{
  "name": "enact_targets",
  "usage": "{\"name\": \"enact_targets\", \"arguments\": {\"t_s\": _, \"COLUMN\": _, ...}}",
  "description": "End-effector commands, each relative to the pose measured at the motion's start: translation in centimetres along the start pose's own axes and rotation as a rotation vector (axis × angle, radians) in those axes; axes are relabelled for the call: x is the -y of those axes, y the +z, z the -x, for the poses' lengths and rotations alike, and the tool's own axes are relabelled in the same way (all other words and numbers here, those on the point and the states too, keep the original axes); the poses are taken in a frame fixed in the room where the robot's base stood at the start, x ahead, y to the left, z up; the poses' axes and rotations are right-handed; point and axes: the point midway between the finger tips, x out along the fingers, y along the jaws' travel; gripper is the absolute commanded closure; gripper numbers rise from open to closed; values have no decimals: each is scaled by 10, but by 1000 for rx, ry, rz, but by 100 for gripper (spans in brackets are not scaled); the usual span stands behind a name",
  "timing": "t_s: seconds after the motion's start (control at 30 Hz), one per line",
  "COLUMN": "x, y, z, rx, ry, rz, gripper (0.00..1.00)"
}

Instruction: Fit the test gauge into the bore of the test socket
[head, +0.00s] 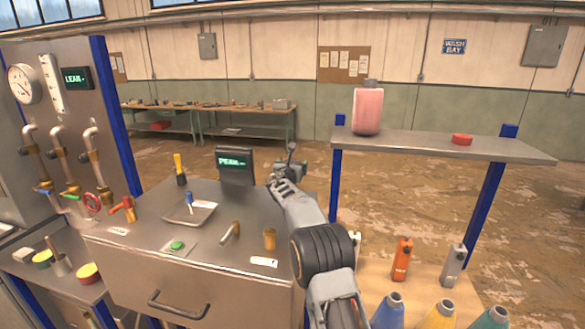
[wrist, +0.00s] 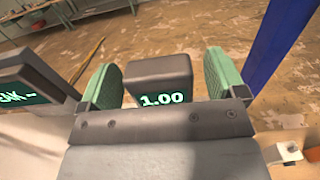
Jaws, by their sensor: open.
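The test gauge (wrist: 160,82) appears to be the dark box with a green 1.00 readout in the wrist view. It sits between the two green pads of my gripper (wrist: 160,72), with a visible gap on each side. In the head view my gripper (head: 288,168) is at the back right of the steel bench top, beside the PEAK display. The gauge is hard to make out there.
The PEAK display (head: 236,166) stands close left of my gripper. A shallow tray (head: 190,217), a green button (head: 177,245) and a bent metal handle (head: 229,234) are on the bench. A raised shelf (head: 430,146) with a pink bottle (head: 368,108) stands to the right.

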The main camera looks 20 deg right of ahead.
Motion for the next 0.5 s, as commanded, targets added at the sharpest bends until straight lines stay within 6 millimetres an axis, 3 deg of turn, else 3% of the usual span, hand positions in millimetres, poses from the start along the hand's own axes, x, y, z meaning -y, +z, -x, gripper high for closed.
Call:
{"name": "enact_targets", "arguments": {"t_s": 0.23, "x": 0, "y": 0, "z": -1, "rx": 0, "ry": 0, "rz": -1, "gripper": 11}}
{"name": "enact_targets", "arguments": {"t_s": 0.5, "x": 0, "y": 0, "z": -1, "rx": 0, "ry": 0, "rz": -1, "gripper": 36}}
